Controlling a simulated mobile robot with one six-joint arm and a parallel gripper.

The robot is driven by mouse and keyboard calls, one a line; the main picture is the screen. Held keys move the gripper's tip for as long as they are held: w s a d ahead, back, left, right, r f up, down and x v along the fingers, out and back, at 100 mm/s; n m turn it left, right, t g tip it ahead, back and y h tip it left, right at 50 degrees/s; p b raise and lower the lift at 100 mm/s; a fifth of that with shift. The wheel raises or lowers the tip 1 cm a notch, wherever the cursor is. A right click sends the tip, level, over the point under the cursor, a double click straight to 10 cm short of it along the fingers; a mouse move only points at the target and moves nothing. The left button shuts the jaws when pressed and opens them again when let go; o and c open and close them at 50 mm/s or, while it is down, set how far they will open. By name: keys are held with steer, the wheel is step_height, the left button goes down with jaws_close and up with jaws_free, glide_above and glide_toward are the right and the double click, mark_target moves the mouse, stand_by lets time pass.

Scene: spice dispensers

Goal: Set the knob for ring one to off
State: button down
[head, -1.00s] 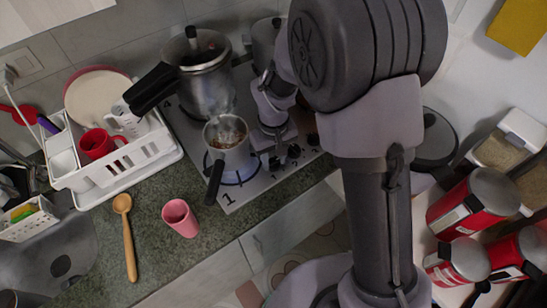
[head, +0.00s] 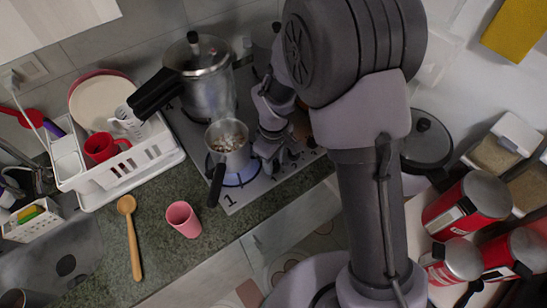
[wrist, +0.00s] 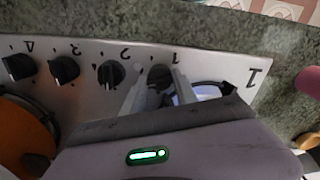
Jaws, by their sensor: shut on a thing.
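The knob for ring one (wrist: 160,76) is a dark round knob on the pale stove panel, below a small upside-down 1 in the wrist view. My gripper (wrist: 159,84) has one grey finger on each side of it and is shut on it. In the head view my gripper (head: 268,160) is down at the front of the stove and hides this knob. Ring one (head: 240,180) glows blue beneath a small saucepan (head: 230,146), near the printed 1. The blue glow also shows in the wrist view (wrist: 205,91). The knob's exact pointer angle is hard to read.
Other dark knobs (wrist: 112,73) sit in a row to the left in the wrist view. The saucepan's dark handle (head: 215,186) juts over the counter. A pressure cooker (head: 205,85) stands behind. A pink cup (head: 183,219) and wooden spoon (head: 131,237) lie left.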

steer(key=n+p, duration=0.2)
steer(key=n, duration=0.3)
steer(key=shift+r+n, duration=0.15)
steer(key=shift+n, duration=0.15)
steer(key=n+p, duration=0.2)
steer(key=n, duration=0.3)
steer(key=shift+n, duration=0.3)
steer(key=c, duration=1)
jaws_free()
steer(key=shift+o, duration=0.2)
step_height(320, 180, up, 17)
steer(key=p, duration=0.4)
